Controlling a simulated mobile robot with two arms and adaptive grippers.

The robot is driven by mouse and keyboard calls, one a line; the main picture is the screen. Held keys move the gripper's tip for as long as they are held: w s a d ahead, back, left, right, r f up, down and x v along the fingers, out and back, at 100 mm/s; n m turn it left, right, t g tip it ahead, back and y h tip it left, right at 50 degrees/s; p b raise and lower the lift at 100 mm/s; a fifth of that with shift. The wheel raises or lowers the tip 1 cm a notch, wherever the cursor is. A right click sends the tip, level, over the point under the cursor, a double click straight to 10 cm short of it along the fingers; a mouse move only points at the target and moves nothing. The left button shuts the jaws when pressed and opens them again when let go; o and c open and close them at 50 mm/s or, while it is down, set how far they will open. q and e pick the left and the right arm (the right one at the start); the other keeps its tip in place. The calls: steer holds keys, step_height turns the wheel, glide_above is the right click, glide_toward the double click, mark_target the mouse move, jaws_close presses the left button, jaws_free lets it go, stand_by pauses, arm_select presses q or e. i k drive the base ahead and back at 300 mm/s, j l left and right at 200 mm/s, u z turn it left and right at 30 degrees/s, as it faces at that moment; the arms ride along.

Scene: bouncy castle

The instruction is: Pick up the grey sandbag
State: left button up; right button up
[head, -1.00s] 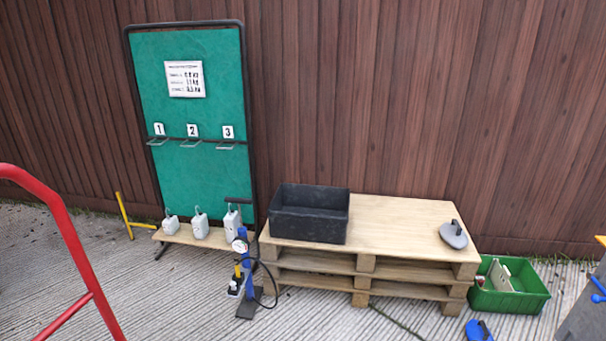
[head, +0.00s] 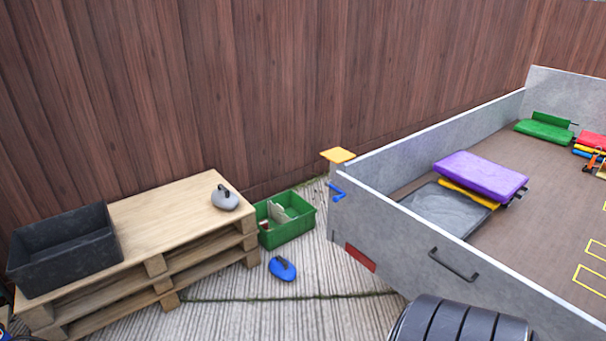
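A grey rounded bag with a dark handle on top, which looks like the grey sandbag (head: 226,201), lies on the pallet stack (head: 160,215) near its right end. Nothing touches it from above. A similar blue bag (head: 283,268) with a dark handle lies on the ground in front of the green crate. Neither of my grippers shows in the head view.
A black open bin (head: 62,262) stands on the pallets' left end. A green crate (head: 289,228) stands right of them. A grey trailer (head: 375,222) with purple and yellow pads (head: 482,176) fills the right. A black ribbed thing (head: 465,322) blocks the bottom.

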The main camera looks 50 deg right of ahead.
mark_target(223, 198)
steer(key=z, duration=1.15)
steer(key=i+j+u, duration=0.25)
steer(key=i, duration=0.35)
steer(key=l, duration=0.1)
